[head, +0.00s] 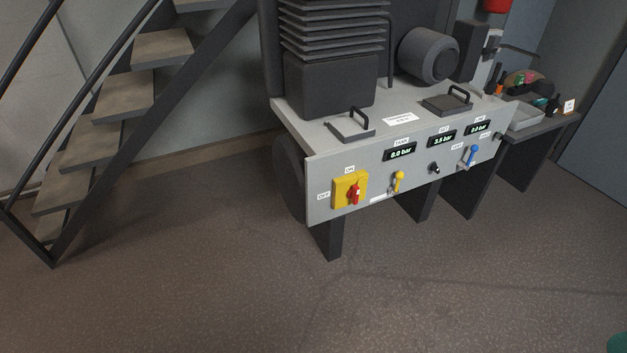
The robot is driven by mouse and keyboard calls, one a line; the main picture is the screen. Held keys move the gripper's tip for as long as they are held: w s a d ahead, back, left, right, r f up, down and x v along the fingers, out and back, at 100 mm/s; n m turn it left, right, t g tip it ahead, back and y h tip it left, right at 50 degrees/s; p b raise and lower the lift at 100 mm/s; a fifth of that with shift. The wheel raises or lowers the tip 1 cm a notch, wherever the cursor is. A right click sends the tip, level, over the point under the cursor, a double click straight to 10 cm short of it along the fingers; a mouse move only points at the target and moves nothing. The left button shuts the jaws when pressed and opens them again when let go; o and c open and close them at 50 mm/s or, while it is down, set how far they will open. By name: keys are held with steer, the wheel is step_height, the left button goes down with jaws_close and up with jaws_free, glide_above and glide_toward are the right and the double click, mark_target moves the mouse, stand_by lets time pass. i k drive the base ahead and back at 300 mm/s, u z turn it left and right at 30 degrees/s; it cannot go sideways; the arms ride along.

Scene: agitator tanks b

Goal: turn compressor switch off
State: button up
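The compressor switch is a red rotary handle (355,194) on a yellow square plate (341,191). It sits at the left end of the compressor's light grey front panel (422,177). An "ON" label (350,169) is above the plate and an "OFF" label (324,196) is at its left. The red handle looks roughly upright, toward the ON label. My gripper is not in view.
Yellow (398,181) and blue (471,155) levers and a black knob (434,168) share the panel, below several pressure displays. Stairs (132,85) rise at the left. A side table (555,122) with small items stands at the right. The floor in front is clear.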

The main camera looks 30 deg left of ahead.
mark_target(353, 193)
steer(key=u, duration=0.35)
steer(key=i, duration=1.25)
steer(key=z, duration=0.1)
